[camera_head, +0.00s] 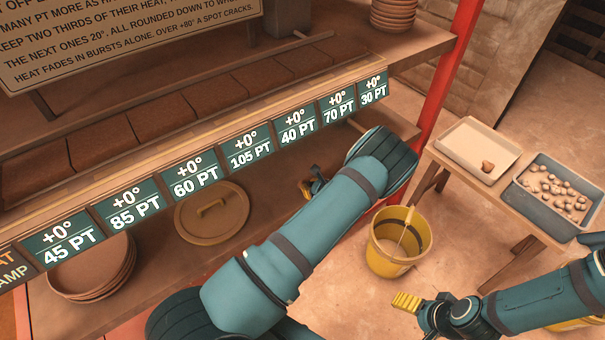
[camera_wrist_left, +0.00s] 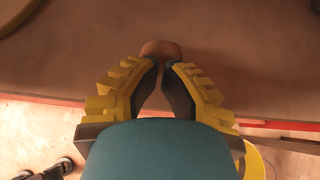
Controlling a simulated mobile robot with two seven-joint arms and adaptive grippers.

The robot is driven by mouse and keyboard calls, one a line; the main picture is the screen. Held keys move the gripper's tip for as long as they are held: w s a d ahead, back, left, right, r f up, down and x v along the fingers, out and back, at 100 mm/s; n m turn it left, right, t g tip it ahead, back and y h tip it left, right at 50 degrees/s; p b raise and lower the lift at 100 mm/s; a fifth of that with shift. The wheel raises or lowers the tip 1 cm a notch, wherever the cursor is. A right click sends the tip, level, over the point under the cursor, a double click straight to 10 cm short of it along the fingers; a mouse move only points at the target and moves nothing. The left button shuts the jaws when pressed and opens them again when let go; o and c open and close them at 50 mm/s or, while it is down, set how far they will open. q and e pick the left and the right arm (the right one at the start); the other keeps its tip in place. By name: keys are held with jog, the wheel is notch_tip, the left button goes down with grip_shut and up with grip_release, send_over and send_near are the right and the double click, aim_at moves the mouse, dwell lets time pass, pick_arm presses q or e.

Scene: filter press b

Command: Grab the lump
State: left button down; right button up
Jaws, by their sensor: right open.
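A rounded brown lump (camera_wrist_left: 162,47) shows at the fingertips of my left gripper (camera_wrist_left: 162,66) in the left wrist view. The fingertips are close together and partly cover its near side. I cannot tell whether they press on it or it lies just beyond them. In the head view my left gripper (camera_head: 317,185) is over the brown shelf, mostly hidden behind my left forearm. My right gripper (camera_head: 421,304) is open at the lower right, below the yellow bucket, with no lump visible in it. Another small brown lump (camera_head: 487,167) lies in the pale tray (camera_head: 462,137).
A yellow bucket (camera_head: 381,259) stands on the floor beside the shelf. A bench holds the pale tray and a grey tray (camera_head: 538,206) of several round lumps. A round lid (camera_head: 190,226) and stacked plates (camera_head: 72,290) sit left on the shelf (camera_head: 150,265), under a row of signs.

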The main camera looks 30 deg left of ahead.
pick_arm(q)
jog(key=shift+s+d+r, duration=0.15)
jog(key=shift+d, duration=0.4)
jog(key=shift+r, duration=0.15)
jog(key=shift+r+p, duration=0.5)
jog(key=shift+r, duration=0.25)
